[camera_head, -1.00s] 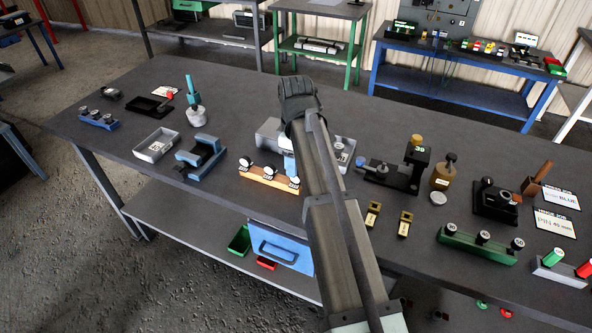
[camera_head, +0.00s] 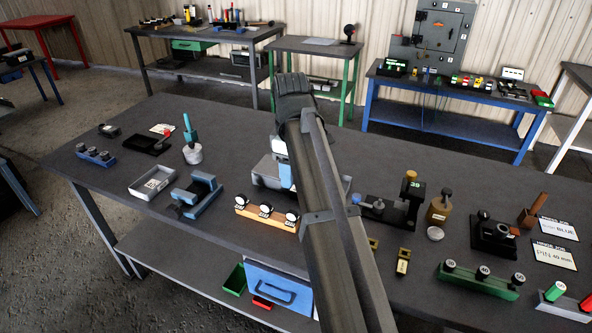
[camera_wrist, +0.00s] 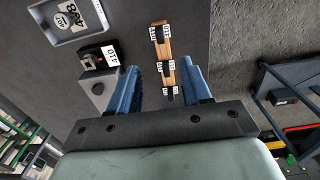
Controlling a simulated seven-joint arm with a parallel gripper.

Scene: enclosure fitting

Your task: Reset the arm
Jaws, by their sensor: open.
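My gripper (camera_wrist: 163,82) is open in the wrist view, with its two blue fingers apart and nothing between them that I can see held. It is above the bench, over the wooden block (camera_wrist: 163,62) with three labelled round pieces. That wooden block (camera_head: 262,216) also lies near the front middle of the bench in the head view. My arm reaches down the middle of the head view and largely hides my gripper there.
On the bench (camera_head: 130,215), a grey tray (camera_head: 143,190) and a blue fixture (camera_head: 205,200) stand left. A black stand (camera_head: 413,203), brown weight (camera_head: 438,212) and green block (camera_head: 478,279) stand right. Other tables are behind.

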